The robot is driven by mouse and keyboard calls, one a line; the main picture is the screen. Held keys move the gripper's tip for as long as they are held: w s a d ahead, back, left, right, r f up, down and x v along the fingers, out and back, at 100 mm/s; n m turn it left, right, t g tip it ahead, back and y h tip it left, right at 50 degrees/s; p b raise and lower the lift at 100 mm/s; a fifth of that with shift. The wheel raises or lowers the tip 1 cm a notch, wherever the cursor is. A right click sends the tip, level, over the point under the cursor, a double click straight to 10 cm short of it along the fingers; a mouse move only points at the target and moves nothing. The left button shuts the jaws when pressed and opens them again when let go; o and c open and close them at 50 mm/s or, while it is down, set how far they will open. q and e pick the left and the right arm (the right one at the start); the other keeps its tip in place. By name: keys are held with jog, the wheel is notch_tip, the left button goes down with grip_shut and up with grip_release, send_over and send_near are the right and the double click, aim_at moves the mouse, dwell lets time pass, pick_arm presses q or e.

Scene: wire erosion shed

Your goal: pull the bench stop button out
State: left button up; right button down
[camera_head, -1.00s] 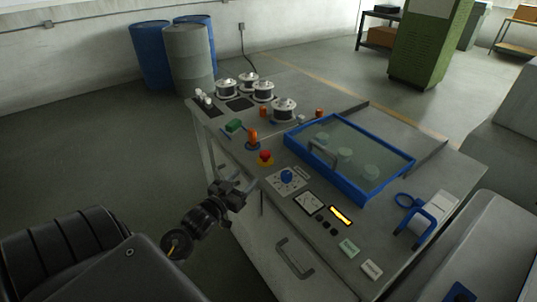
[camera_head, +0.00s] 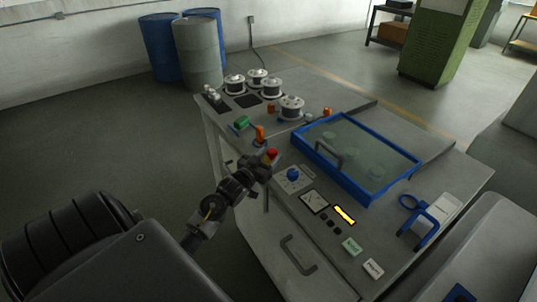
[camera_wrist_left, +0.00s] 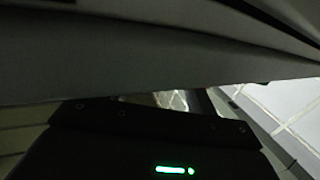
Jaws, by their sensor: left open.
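The bench stop button (camera_head: 272,153) has a red cap and stands on the left front part of the grey bench top. In the head view its lower part and base are hidden behind my left gripper (camera_head: 264,162). My left gripper is open, with its fingertips right at the button; whether they touch it I cannot tell. The left wrist view is dark and shows the gripper body with a green light, not the button. My right gripper is not in view.
An orange lever (camera_head: 260,134) stands just behind the button. A blue knob (camera_head: 293,174) is to the right, and a blue-framed lid (camera_head: 372,190) lies beyond it. Several spools (camera_head: 291,107) stand at the back. The bench front has a handle (camera_head: 298,255).

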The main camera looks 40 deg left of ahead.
pick_arm(q)
jog(key=shift+w, duration=0.2)
jog(key=shift+c, duration=0.2)
grip_shut()
jog(key=shift+r+p, duration=0.75)
jog(key=shift+p, duration=0.15)
jog(key=shift+a+f, duration=0.1)
jog(key=shift+c, duration=1.4)
grip_release()
jog(key=o, duration=0.3)
